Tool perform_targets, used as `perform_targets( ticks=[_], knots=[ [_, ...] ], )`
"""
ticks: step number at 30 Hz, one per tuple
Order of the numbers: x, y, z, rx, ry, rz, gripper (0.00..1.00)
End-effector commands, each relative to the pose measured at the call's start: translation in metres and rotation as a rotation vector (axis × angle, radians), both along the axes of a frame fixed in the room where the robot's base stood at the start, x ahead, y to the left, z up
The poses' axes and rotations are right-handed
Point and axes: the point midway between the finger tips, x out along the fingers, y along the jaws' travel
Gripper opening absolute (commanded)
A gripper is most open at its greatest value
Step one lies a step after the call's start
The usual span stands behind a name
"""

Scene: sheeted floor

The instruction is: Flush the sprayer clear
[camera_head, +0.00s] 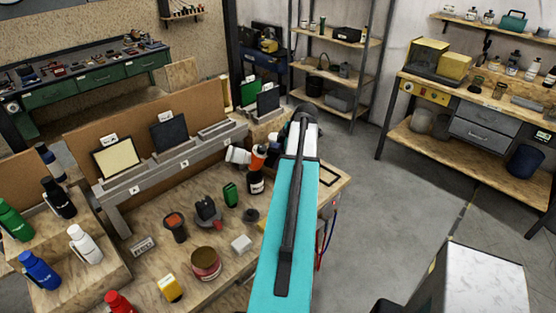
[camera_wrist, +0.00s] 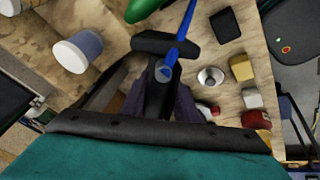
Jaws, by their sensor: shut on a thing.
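In the wrist view my gripper (camera_wrist: 164,88) is shut on a dark piece with a round blue mark. A black crosspiece and a long blue rod (camera_wrist: 183,25) extend beyond it; I take this to be the sprayer (camera_wrist: 163,43). In the head view my teal arm reaches over the bench's right end, and my gripper and the held piece cannot be made out there. An orange and white object (camera_head: 258,151) and a dark labelled bottle (camera_head: 256,184) stand left of the arm. A white cup (camera_wrist: 78,50) shows at upper left in the wrist view.
The workbench (camera_head: 120,270) holds a red tin (camera_head: 205,263), a yellow block (camera_head: 170,289), a white block (camera_head: 241,243) and a green item (camera_head: 231,194). Several bottles stand at its left. Open floor (camera_head: 400,210) lies right, before another bench (camera_head: 480,140).

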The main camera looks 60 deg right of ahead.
Motion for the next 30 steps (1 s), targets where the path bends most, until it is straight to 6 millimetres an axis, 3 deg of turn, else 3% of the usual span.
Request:
perform_targets(
  ticks=[30],
  knots=[
    [0.001,-0.001,0.054,-0.001,-0.003,0.001,0.20]
  ],
)
